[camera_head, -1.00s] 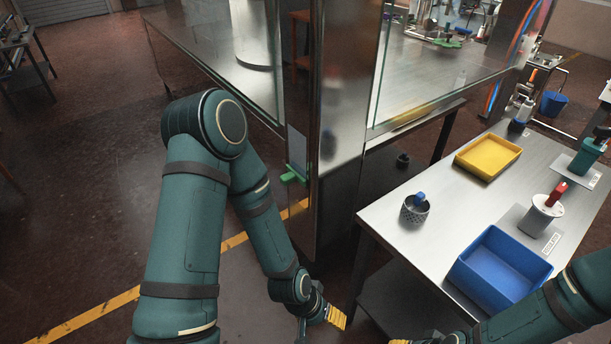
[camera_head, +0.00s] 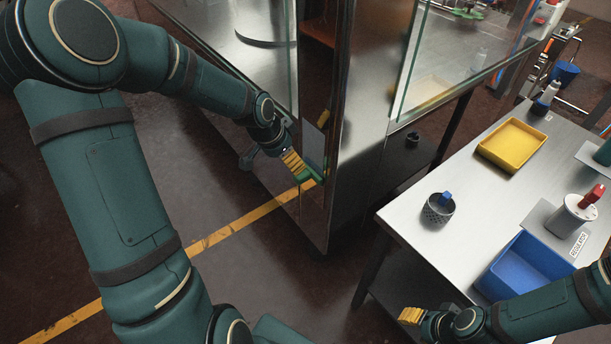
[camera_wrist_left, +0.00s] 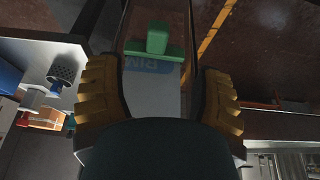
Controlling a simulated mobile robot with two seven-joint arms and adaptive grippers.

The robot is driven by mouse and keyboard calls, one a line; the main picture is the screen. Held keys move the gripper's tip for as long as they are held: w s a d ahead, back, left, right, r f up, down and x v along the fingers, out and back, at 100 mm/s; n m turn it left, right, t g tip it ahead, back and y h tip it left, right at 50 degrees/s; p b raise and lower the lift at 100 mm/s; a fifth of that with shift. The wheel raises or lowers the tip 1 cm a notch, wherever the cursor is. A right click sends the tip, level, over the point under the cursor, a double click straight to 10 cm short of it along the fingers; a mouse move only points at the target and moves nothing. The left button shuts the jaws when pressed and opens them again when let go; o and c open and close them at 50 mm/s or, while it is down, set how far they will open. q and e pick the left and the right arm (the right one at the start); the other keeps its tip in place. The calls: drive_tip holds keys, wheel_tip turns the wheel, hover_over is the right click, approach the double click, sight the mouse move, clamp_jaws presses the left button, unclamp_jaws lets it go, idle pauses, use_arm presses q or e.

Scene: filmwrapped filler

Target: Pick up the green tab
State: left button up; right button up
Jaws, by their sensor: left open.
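The green tab (camera_head: 304,176) sits low on the side of the steel cabinet, below a pale label (camera_head: 313,146). My left gripper (camera_head: 292,161), with yellow ribbed fingers, is right at the tab and partly covers it in the head view. In the left wrist view my left gripper (camera_wrist_left: 160,95) is open, its two fingers apart.
The cabinet (camera_head: 350,110) has glass panes and a steel corner post close to my left arm. To the right, a steel table (camera_head: 480,195) bears a yellow tray (camera_head: 513,143), a blue bin (camera_head: 524,268) and a mesh cup (camera_head: 438,209). Open floor lies left of the cabinet.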

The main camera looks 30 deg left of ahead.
sight(303, 173)
use_arm(q)
drive_tip(key=x, duration=0.4)
drive_tip(key=shift+w+d+f+b, duration=0.1)
drive_tip(key=shift+f+b, duration=0.05)
drive_tip(key=shift+b, duration=0.25)
drive_tip(key=x, duration=0.1)
drive_tip(key=b+x, duration=0.1)
drive_tip(key=x, duration=0.3)
drive_tip(key=shift+w+d+b, duration=0.25)
drive_tip(key=shift+w+b, duration=0.05)
clamp_jaws()
